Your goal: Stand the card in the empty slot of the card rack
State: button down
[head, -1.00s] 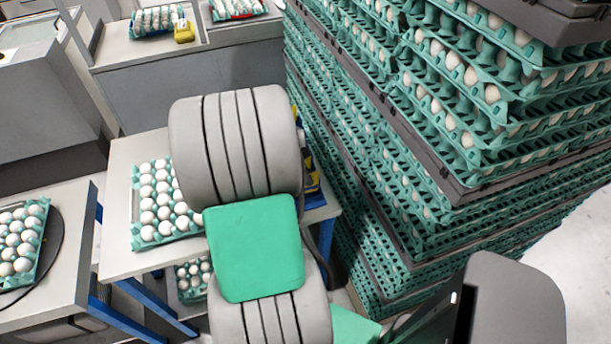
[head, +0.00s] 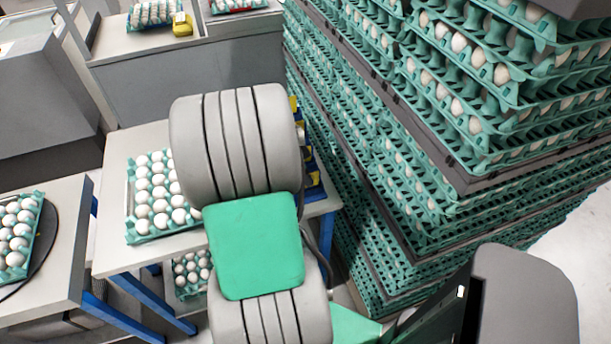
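My gripper is not in view. My grey and green arm fills the middle of the head view and hides part of the work table (head: 113,225). Some blue and yellow pieces (head: 312,178) show at the table's right end, just past my arm. They are mostly hidden, and I cannot tell whether they are the card rack. I cannot make out the card or an empty slot.
An egg tray (head: 133,236) lies on the table left of my arm, with another tray (head: 180,284) below. A second table with a tray (head: 42,222) is at left. Tall stacked egg trays (head: 420,190) wall off the right. Pale floor (head: 580,240) shows at far right.

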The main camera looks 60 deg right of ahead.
jog(key=c, duration=1.6)
grip_release()
jog(key=shift+o, duration=0.2)
